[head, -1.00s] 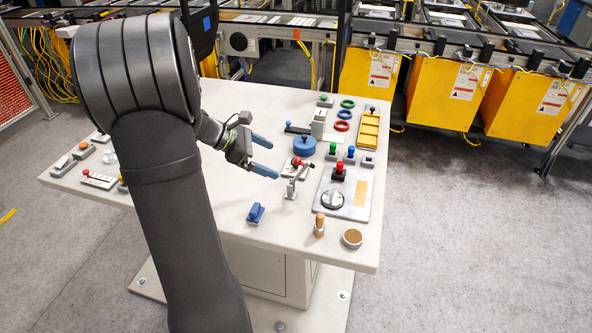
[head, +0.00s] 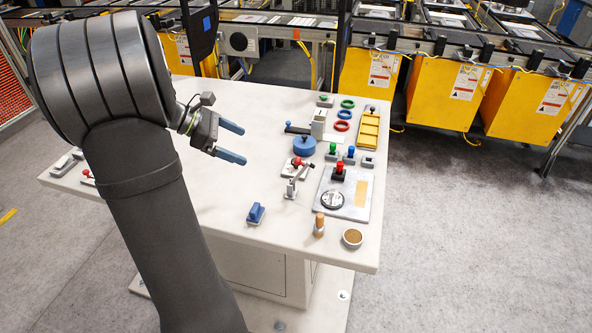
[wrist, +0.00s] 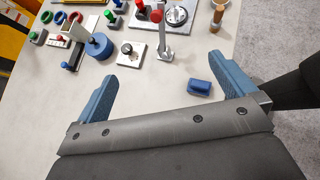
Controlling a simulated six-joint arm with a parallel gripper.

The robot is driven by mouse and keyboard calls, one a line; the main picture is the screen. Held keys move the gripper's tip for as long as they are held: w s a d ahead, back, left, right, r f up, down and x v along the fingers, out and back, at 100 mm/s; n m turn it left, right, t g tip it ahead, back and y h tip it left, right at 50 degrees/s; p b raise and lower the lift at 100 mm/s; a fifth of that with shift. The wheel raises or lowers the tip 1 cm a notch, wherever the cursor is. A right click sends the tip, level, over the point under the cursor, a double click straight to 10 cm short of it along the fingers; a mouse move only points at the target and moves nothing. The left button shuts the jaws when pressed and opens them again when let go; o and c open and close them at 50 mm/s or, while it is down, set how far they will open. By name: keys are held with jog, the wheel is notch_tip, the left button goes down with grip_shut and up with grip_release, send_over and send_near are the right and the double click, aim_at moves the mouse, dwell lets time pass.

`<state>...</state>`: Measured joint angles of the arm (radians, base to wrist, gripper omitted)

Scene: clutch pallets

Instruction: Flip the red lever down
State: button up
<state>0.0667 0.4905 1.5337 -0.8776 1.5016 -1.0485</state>
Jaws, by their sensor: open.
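A red-topped upright lever (head: 340,168) stands on a black base at the back of a grey plate on the table's right side. It also shows at the top of the wrist view (wrist: 139,5). Another red knob (head: 297,161) is beside a metal post with a slanted arm (head: 292,187). I cannot tell for sure which one the task means. My gripper (head: 232,143) is open and empty, above the table, left of both and apart from them. Its two blue fingers are spread wide in the wrist view (wrist: 162,68).
A grey dial (head: 332,200) shares the plate. A blue block (head: 255,213), wooden peg (head: 319,226) and round cup (head: 352,238) stand nearer the front. Green (head: 333,149) and blue (head: 350,152) levers and a blue cylinder (head: 304,146) stand behind. The table's middle is clear.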

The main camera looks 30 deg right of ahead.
jog(key=shift+w+a+r, duration=0.1)
jog(key=shift+a+r, duration=0.15)
jog(key=shift+a, duration=0.1)
